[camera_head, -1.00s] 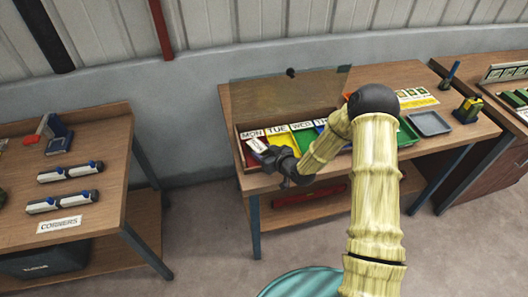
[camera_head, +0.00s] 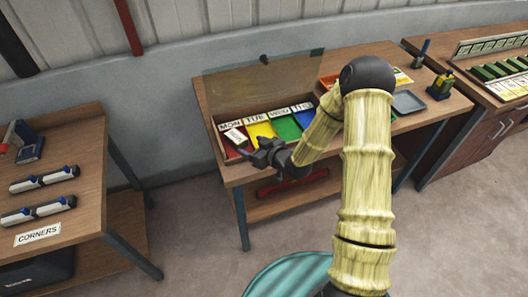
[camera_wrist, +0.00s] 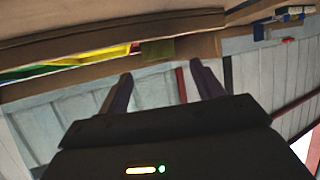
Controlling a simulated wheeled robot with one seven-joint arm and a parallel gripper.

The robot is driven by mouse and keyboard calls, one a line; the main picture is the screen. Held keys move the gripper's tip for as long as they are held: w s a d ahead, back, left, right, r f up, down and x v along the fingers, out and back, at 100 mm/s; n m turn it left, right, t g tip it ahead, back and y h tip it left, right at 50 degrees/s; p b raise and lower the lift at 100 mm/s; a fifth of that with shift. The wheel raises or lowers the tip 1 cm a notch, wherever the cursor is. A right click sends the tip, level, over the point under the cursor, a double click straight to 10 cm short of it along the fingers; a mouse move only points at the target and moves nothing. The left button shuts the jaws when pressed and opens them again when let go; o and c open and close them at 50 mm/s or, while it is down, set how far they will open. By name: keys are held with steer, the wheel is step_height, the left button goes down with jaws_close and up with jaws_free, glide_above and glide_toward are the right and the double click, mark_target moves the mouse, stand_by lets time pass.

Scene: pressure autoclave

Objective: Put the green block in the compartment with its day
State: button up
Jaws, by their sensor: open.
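A wooden box with day-labelled compartments stands on the middle table; its raised lid (camera_head: 245,88) is behind it. The MON compartment (camera_head: 232,152) is red, the TUE compartment (camera_head: 260,131) yellow, the WED compartment (camera_head: 287,129) green and the THU one (camera_head: 305,117) blue. My gripper (camera_head: 262,153) is at the box's front edge, near MON and TUE. In the wrist view my gripper (camera_wrist: 161,76) is open, with nothing clearly between its fingers. An olive-green patch (camera_wrist: 188,47) shows beyond the fingertips; I cannot tell whether it is a block. My arm hides the box's right part.
A small white label piece (camera_head: 236,137) lies at the MON compartment. A grey tray (camera_head: 408,102) and a tool holder (camera_head: 441,86) stand to the right. A rack with several green blocks (camera_head: 497,70) is on the far-right table. The left table holds white-and-blue tools (camera_head: 44,180).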

steer(key=v, duration=0.6)
steer(key=shift+s+d+r+b, duration=0.1)
steer(key=shift+s+b, duration=0.05)
steer(key=shift+b, duration=0.25)
steer(key=shift+s+d+g+h, duration=0.1)
steer(key=shift+d+g+h, duration=0.25)
steer(key=shift+h, duration=0.25)
steer(key=s+d+r+m+g+h, duration=0.3)
steer(key=s+d+r+m, duration=0.1)
steer(key=s, duration=0.5)
steer(key=s+d+r+m+g+h, duration=0.3)
steer(key=s+d+r+g+h, duration=0.1)
steer(key=s, duration=0.5)
steer(key=shift+s+d+r+m, duration=0.35)
steer(key=shift+d+r, duration=0.35)
steer(key=shift+r, duration=0.3)
